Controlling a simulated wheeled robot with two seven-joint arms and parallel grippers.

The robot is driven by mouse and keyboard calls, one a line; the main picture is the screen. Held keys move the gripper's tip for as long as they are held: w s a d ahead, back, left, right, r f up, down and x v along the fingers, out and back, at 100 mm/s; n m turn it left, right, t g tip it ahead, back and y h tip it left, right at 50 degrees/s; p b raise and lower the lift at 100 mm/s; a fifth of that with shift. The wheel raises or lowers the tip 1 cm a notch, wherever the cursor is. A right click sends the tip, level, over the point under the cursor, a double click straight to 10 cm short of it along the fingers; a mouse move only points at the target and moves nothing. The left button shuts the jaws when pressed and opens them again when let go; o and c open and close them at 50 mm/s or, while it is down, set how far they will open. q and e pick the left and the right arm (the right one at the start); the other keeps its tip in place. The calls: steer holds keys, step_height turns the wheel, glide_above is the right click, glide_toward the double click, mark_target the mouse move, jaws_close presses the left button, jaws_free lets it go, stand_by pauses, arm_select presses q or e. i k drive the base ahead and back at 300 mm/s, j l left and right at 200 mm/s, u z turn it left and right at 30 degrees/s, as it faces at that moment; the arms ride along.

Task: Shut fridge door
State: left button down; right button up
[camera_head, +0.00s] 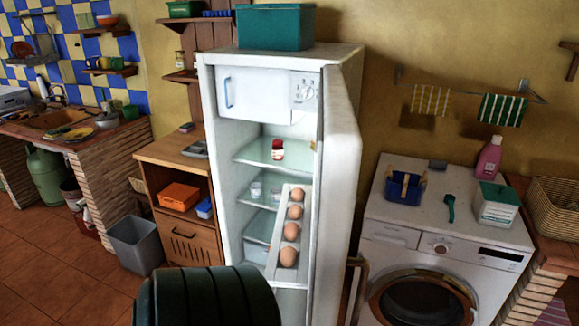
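The white fridge (221,150) stands upright in the middle of the head view. Its door (344,165) is open, hinged at the right, and swung out toward me, so I see it at a steep angle. A door rack with several eggs (291,231) is on the door's inner side. Inside are glass shelves with a red-topped jar (277,149) and small glasses (257,189). The fridge's lower front is partly hidden by a dark ribbed rounded shape at the bottom edge. Neither of my grippers is in view.
A teal box (275,27) sits on the fridge. A washing machine (425,215) stands right of the door, close to it. A wooden cabinet (178,231) and grey bin (135,244) stand at left. Tiled floor (45,270) is clear at lower left.

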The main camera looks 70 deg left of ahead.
mark_target(306, 292)
steer(key=i+u, duration=0.1)
steer(key=u, duration=0.3)
steer(key=i+l+u, duration=0.1)
steer(key=u, duration=0.3)
steer(key=i+l+u, duration=0.1)
steer(key=u, duration=0.3)
steer(key=i+l+u, duration=0.1)
steer(key=u, duration=0.3)
steer(key=i+l+u, duration=0.25)
steer(key=u, duration=0.25)
steer(key=i+l+u, duration=0.2)
steer(key=l+u, duration=0.25)
steer(key=j, duration=0.1)
